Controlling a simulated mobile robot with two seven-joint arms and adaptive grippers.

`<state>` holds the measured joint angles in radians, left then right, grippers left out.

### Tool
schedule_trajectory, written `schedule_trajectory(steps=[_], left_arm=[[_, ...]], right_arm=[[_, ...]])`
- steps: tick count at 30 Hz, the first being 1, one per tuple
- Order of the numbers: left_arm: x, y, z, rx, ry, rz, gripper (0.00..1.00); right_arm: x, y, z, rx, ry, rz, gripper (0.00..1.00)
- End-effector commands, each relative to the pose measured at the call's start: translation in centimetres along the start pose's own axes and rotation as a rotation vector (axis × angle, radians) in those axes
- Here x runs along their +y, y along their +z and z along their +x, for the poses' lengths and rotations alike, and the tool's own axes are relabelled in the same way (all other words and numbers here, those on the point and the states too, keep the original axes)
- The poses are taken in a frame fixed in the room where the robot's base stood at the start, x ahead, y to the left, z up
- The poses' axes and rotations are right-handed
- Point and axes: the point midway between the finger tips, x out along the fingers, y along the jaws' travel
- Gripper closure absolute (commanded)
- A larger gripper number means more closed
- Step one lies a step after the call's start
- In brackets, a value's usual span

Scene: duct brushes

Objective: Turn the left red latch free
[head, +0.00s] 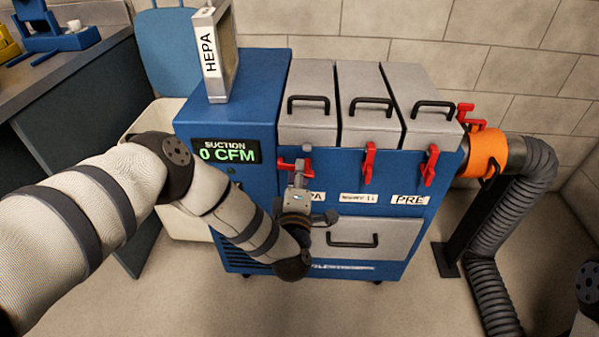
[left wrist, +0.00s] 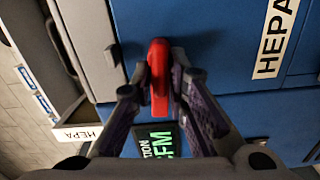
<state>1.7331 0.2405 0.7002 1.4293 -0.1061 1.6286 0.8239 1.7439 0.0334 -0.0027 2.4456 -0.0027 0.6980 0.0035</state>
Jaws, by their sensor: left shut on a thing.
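The left red latch (head: 308,168) is on the front of the blue suction machine (head: 235,125), below the leftmost grey lid. My left gripper (head: 299,172) is shut on this latch and partly hides it. In the left wrist view the red latch (left wrist: 159,85) stands between the two fingertips (left wrist: 160,73). It seems to lie sideways across the front, while the middle red latch (head: 369,163) and the right red latch (head: 430,165) hang downward. My right gripper is not in view.
Grey lids with black handles (head: 364,105) cover the top. A HEPA filter (head: 213,55) stands on the machine beside them. The display (head: 227,152) reads 0 CFM. A grey drawer (head: 365,242) is below. An orange collar (head: 484,152) and grey hose (head: 515,200) are at right.

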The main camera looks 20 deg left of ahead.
Motion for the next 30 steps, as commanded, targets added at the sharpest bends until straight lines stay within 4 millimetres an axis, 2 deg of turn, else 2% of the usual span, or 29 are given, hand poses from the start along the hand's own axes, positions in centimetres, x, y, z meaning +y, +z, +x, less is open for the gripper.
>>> schedule_trajectory(steps=[9,25,26,27,28,30], left_arm=[[-0.34,0.14,-0.13,-0.004,-0.004,-0.106,1.00],[-0.32,0.18,-0.13,-0.005,-0.004,-0.128,1.00],[-0.32,0.18,-0.13,-0.005,-0.004,-0.128,0.83],[-0.32,0.17,-0.13,-0.005,-0.004,-0.128,0.74],[-0.32,0.16,-0.13,-0.004,-0.004,-0.127,0.70],[-0.29,0.13,-0.10,-0.003,-0.003,-0.127,0.70]], right_arm=[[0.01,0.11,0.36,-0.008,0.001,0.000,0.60],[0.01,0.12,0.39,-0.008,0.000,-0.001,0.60],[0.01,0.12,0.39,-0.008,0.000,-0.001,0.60],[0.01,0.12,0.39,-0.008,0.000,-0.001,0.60],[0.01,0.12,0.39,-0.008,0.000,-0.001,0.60],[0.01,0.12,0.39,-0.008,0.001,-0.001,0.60]])
